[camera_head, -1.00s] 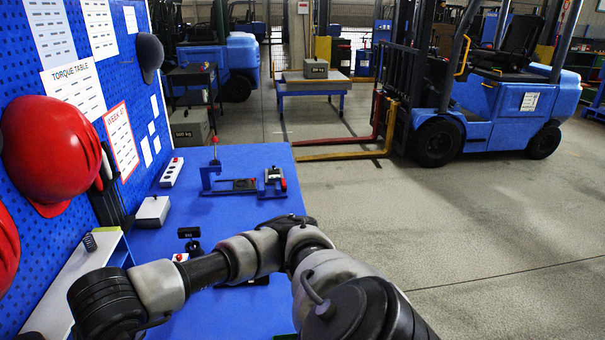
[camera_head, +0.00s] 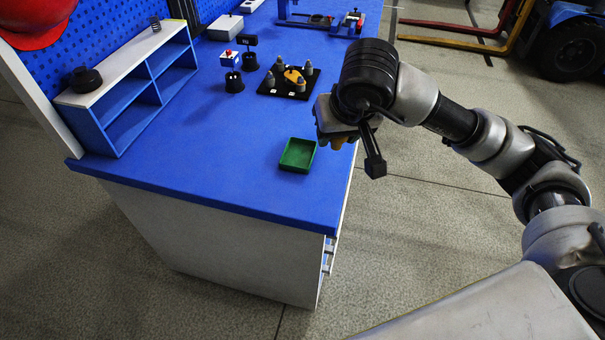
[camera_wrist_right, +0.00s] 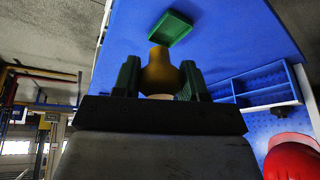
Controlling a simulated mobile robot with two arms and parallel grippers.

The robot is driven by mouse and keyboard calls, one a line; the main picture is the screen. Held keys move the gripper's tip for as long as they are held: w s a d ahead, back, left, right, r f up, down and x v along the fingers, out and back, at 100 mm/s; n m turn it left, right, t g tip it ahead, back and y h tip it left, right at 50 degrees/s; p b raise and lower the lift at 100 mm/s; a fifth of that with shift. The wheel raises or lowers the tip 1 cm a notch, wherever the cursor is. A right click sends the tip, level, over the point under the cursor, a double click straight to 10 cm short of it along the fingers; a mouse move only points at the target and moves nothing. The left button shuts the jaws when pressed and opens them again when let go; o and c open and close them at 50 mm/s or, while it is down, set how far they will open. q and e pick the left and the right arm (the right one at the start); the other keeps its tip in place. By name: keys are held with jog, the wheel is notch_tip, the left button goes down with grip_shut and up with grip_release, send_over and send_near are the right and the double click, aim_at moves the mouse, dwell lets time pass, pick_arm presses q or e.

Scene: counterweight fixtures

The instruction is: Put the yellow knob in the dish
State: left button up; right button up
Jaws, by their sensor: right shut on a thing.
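The yellow knob (camera_wrist_right: 161,72) is between the green fingers of my right gripper (camera_wrist_right: 160,78) in the right wrist view. The gripper is shut on it. In the head view my right gripper (camera_head: 340,140) is beside the green dish (camera_head: 298,154), to its right, near the bench edge. Its fingers are mostly hidden there by the wrist. The dish is shallow, looks empty, and lies on the blue bench top. It also shows in the right wrist view (camera_wrist_right: 171,28), beyond the knob and apart from it. My left gripper is in neither view.
A black plate (camera_head: 289,83) with grey pegs and a yellow piece stands behind the dish. Black stands (camera_head: 234,82) are left of it. A blue-and-white shelf (camera_head: 125,85) stands at the bench's left. The bench in front of the dish is clear.

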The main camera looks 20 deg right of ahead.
notch_tip(320, 180, down, 5)
jog(key=w+m+b, duration=0.1)
jog(key=w+b, duration=0.1)
jog(key=b, duration=0.5)
send_over(294, 160)
jog(key=s, duration=0.2)
jog(key=f+b, duration=0.1)
jog(key=f, duration=0.6)
jog(key=shift+w+f, duration=0.15)
jog(key=shift+w, duration=0.05)
jog(key=shift+w+f, duration=0.15)
jog(key=shift+f, duration=0.1)
notch_tip(294, 160, down, 3)
jog(key=shift+f, duration=0.35)
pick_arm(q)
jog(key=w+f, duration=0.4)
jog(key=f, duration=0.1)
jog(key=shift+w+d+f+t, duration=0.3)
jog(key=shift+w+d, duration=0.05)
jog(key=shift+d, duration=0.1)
pick_arm(e)
jog(key=shift+f, duration=0.1)
